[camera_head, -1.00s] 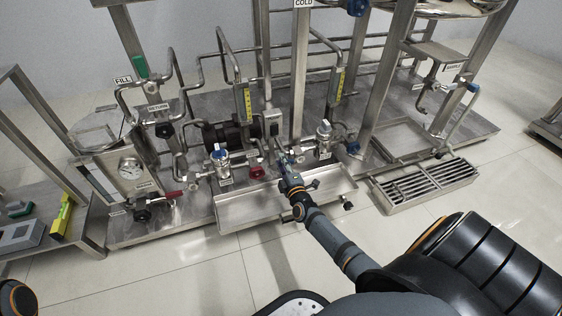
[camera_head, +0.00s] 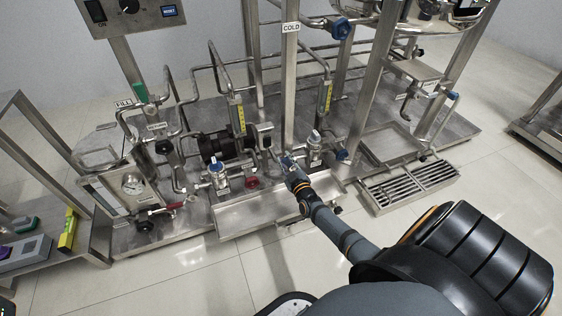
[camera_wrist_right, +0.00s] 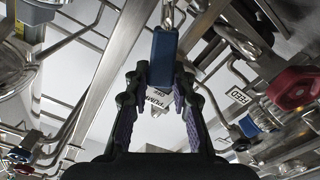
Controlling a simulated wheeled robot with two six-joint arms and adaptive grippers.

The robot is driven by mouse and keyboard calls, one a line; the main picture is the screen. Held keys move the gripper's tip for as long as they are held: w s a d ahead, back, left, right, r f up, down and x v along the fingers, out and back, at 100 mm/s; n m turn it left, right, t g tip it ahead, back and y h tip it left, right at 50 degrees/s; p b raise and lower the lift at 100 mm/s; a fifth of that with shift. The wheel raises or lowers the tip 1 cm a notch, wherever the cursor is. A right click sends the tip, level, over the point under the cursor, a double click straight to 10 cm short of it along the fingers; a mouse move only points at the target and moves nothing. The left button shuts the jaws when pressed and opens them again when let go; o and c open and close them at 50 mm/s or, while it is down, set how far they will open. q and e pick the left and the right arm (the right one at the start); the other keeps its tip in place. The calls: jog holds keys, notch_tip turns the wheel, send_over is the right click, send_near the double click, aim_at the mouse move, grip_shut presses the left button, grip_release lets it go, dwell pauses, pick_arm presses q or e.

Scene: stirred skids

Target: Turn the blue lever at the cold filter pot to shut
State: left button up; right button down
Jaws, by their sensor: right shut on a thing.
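My right gripper (camera_head: 289,161) is low in front of the rig, beside the foot of the post with the COLD label (camera_head: 291,28). In the head view the gripper mostly hides this lever. My left gripper is out of view.
A red knob (camera_head: 251,183) sits left of the gripper, above a long steel drip tray (camera_head: 255,214). A grated drain box (camera_head: 405,188) stands on the right. Pipes crowd behind the gripper. The tiled floor in front is clear.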

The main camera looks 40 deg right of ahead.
jog(key=m, duration=0.1)
jog(key=d, duration=0.1)
jog(key=d+m, duration=0.1)
jog(key=shift+s+r+m, duration=0.25)
jog(key=shift+r+m, duration=0.05)
jog(key=shift+r, duration=0.1)
jog(key=shift+s+d+m, duration=0.15)
jog(key=shift+d+m, duration=0.45)
jog(key=shift+m, duration=0.25)
jog(key=shift+s+d+m, duration=0.15)
jog(key=shift+d+m, duration=0.45)
jog(key=shift+m, duration=0.25)
jog(key=shift+d+r, duration=0.1)
jog(key=c, duration=1.1)
grip_release()
jog(key=shift+d, duration=0.1)
jog(key=shift+s, duration=0.1)
jog(key=v, duration=1.2)
